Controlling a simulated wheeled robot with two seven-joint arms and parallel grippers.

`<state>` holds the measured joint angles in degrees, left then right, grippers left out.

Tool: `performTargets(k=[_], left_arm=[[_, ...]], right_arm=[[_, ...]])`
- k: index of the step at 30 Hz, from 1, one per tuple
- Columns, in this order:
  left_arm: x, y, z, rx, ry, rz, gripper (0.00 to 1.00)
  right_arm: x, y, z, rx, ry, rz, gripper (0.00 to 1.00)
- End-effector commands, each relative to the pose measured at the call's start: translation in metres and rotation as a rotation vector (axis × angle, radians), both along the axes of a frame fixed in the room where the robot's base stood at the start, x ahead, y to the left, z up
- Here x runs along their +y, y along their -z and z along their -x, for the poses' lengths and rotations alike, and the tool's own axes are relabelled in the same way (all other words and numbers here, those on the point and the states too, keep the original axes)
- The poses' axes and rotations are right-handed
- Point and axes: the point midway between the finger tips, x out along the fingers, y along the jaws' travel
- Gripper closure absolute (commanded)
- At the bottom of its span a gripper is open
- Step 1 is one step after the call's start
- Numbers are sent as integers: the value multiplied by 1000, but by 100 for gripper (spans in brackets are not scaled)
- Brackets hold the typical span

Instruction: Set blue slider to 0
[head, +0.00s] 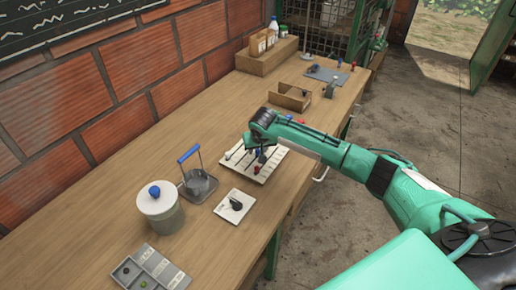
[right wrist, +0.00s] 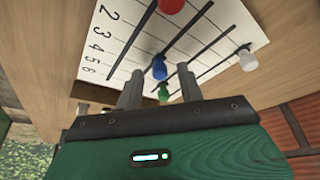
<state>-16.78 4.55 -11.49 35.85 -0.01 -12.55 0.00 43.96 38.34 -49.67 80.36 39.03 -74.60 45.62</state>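The slider panel (head: 272,165) is a pale board with dark slots, lying on the bench. In the right wrist view the panel (right wrist: 140,62) shows printed numbers, 2 to 6 readable. The blue slider (right wrist: 159,68) is near the high-number end of its slot; its small knob also shows in the head view (head: 262,159). My right gripper (right wrist: 159,88) is open, its two fingers apart, with the blue knob just beyond and between the fingertips in the picture. Contact cannot be told. In the head view my right gripper (head: 257,147) is over the panel. My left gripper is out of view.
A switch plate (head: 234,207), wire basket (head: 198,184) and lidded pot (head: 160,210) stand left of the panel. A wooden box (head: 290,98) stands behind.

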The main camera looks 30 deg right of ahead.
Motion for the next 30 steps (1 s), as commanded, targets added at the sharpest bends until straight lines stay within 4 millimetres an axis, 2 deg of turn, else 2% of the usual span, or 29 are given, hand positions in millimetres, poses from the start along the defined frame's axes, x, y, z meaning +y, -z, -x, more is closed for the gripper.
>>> performTargets(k=[7,13,19,22,30], left_arm=[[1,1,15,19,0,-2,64],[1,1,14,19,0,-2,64],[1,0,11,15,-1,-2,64],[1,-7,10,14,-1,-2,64],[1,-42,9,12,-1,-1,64]], right_arm=[[0,0,0,0,0,0,62],[0,0,0,0,0,0,100],[0,0,0,0,0,0,100],[6,-2,3,1,-2,0,100],[42,-4,25,4,-3,-3,100]])
